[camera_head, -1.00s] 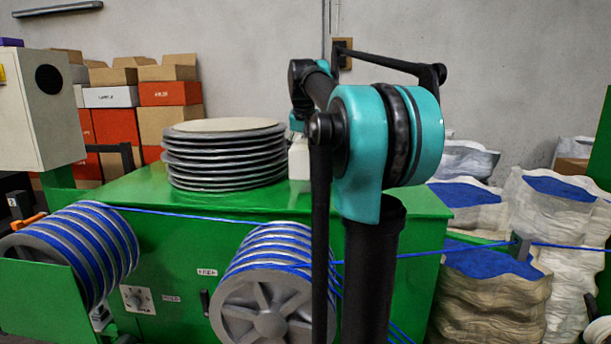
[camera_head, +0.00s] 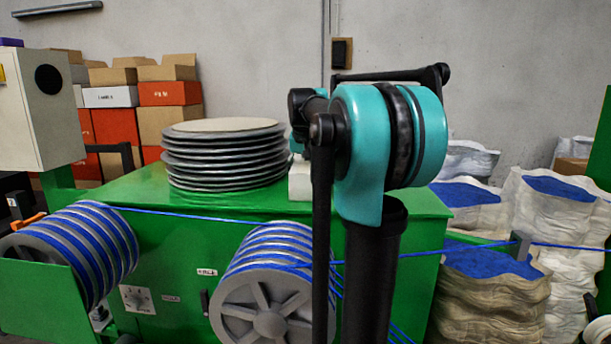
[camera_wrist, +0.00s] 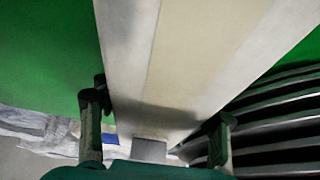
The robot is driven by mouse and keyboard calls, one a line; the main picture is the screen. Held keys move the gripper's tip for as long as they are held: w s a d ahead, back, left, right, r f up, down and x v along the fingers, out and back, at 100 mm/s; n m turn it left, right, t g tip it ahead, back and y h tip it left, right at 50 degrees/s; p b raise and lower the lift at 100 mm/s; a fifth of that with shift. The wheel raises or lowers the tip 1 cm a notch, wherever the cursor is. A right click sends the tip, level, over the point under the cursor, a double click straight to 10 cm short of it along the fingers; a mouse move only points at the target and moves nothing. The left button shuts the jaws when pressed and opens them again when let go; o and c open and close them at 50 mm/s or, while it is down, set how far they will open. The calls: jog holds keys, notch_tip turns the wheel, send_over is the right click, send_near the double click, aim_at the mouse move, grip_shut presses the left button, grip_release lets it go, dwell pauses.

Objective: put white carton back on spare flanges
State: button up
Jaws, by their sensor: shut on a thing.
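The white carton (camera_wrist: 120,45), with a tan strip along it, fills the middle of the wrist view. My gripper (camera_wrist: 158,105) is shut on it, one finger at each side. In the head view the carton (camera_head: 300,184) is a small white block just right of the flange stack, partly hidden by my arm. I cannot tell whether it touches the green top. The spare flanges (camera_head: 225,165) are a stack of grey discs with a tan top face. Their edges (camera_wrist: 275,120) show at the right of the wrist view, beside the carton. My gripper is mostly hidden in the head view.
The stack stands on a green machine top (camera_head: 130,190), which is bare to its left. Blue cable runs along the machine's front between reels (camera_head: 270,285). Cardboard boxes (camera_head: 165,125) are behind at left, white sacks (camera_head: 550,230) at right.

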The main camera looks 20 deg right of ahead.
jog(key=o, duration=1.9)
